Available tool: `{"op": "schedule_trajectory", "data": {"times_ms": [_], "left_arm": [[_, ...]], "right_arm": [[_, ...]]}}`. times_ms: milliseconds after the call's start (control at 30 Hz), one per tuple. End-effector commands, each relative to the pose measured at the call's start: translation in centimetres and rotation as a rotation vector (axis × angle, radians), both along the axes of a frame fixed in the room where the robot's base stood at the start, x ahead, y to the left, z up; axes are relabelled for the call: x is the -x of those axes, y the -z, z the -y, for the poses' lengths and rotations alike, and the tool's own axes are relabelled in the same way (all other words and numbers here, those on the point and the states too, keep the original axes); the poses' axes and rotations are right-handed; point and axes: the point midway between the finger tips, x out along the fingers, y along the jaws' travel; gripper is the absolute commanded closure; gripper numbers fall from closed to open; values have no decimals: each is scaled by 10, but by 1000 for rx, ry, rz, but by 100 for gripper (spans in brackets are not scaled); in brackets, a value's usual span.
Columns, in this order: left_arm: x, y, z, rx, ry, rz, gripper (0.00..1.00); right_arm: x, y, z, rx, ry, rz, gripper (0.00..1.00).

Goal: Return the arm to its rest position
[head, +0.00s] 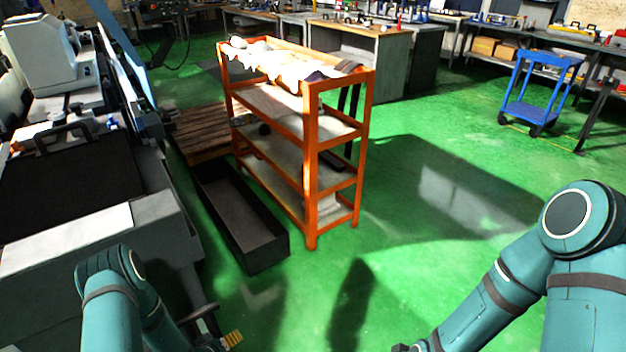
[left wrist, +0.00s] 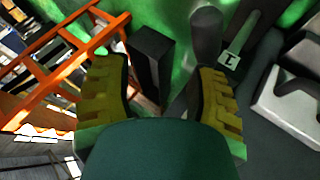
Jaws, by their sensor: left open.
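My left arm (head: 112,300) comes in at the bottom left of the head view, folded low beside the grinder. My left gripper (head: 228,340) shows only in part at the bottom edge, with a yellow fingertip pad. In the left wrist view the two yellow-padded fingers of the left gripper (left wrist: 165,95) stand apart with nothing between them. My right arm (head: 530,270) reaches in from the right and runs down to the bottom edge. The right gripper's fingers are not in the head view.
The grey grinder (head: 150,240) fills the left side. A black open trough (head: 262,250) lies on the floor beside an orange shelf rack (head: 312,180). A wooden pallet (head: 200,128) lies behind. A blue cart (head: 530,112) stands at the far right. The green floor right of the rack is clear.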

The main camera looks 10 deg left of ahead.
Motion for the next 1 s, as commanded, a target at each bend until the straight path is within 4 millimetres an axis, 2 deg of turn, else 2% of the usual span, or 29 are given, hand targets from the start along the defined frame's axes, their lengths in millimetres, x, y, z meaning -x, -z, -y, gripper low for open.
{"op": "schedule_trajectory", "data": {"times_ms": [33,100,200,300,400,533,600,700,833,1000], "left_arm": [[6,-15,28,-4,40,-70,42],[26,-33,67,-11,108,-187,42],[62,-59,114,-9,218,-333,42],[98,-84,149,1,322,-449,42],[133,-108,175,15,417,-542,42],[171,-136,200,30,528,-632,42],[142,-150,204,-16,553,-551,42],[122,-166,212,-51,585,-488,42],[107,-179,219,-76,608,-440,42],[105,-182,220,-79,611,-431,42]], "right_arm": [[0,0,0,0,0,0,53],[0,0,0,0,0,0,53],[0,0,0,0,0,0,53],[0,0,0,0,0,0,53],[0,0,0,0,0,0,53],[0,0,0,0,0,0,53],[0,0,0,0,0,0,53],[0,0,0,0,0,0,53],[0,0,0,0,0,0,53],[0,0,0,0,0,0,53]]}}
